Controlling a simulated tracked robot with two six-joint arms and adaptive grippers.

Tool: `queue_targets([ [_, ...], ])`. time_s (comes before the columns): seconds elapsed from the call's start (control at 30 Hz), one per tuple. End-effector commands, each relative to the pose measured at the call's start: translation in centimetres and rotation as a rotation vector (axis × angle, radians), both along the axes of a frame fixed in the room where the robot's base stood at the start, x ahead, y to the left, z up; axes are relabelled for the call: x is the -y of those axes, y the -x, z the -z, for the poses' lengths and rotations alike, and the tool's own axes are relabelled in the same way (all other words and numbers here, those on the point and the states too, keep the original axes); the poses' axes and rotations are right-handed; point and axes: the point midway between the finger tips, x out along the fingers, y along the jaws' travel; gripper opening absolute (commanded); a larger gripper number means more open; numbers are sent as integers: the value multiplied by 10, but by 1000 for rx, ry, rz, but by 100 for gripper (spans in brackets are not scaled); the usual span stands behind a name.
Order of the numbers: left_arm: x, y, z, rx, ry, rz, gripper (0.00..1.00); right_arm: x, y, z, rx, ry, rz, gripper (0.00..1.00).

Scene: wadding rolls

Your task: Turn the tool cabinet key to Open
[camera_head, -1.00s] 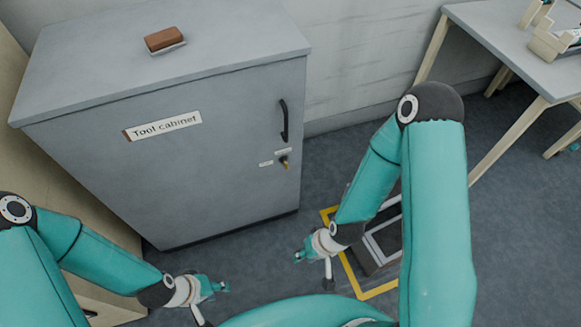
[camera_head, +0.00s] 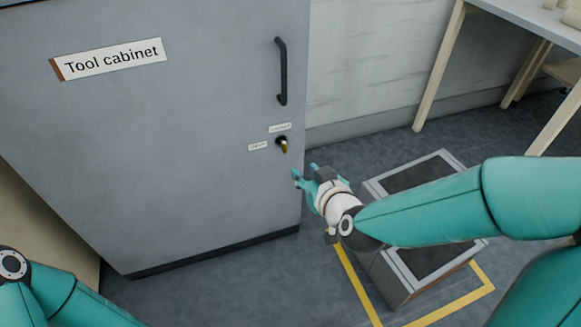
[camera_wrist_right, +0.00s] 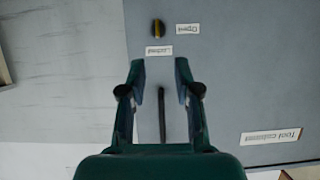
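The grey tool cabinet (camera_head: 190,200) fills the left of the head view, door shut. Its small brass-and-black key (camera_head: 283,144) sits in the lock below the black door handle (camera_head: 281,72). A "Locked" label (camera_head: 280,128) is above the key and an "Open" label (camera_head: 257,146) to its left. The key's bow looks upright, in line with "Locked". The right wrist view is upside down and shows the key (camera_wrist_right: 158,28) beyond the fingertips. My right gripper (camera_head: 305,171) is open and empty, just right of and below the key, apart from it. My left gripper is out of view.
A low grey box-like unit (camera_head: 401,288) stands on the floor inside yellow tape (camera_head: 358,286), beneath my right arm. A table (camera_head: 530,22) with wooden legs stands at the back right. The floor right of the cabinet is otherwise clear.

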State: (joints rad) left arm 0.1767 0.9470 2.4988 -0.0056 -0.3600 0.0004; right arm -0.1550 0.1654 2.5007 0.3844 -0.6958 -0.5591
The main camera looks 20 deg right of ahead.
Motion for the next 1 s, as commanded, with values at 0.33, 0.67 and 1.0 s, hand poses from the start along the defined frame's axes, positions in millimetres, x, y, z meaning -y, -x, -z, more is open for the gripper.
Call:
queue_targets([
  [0.33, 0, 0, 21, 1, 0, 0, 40, 3, -19, 5, 43, 13, 9, 32],
  [0.67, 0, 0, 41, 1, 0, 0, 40, 0, -80, 34, 40, 12, 9, 32],
  [1.0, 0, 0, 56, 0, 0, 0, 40, -1, -139, 56, 41, 12, 9, 32],
])
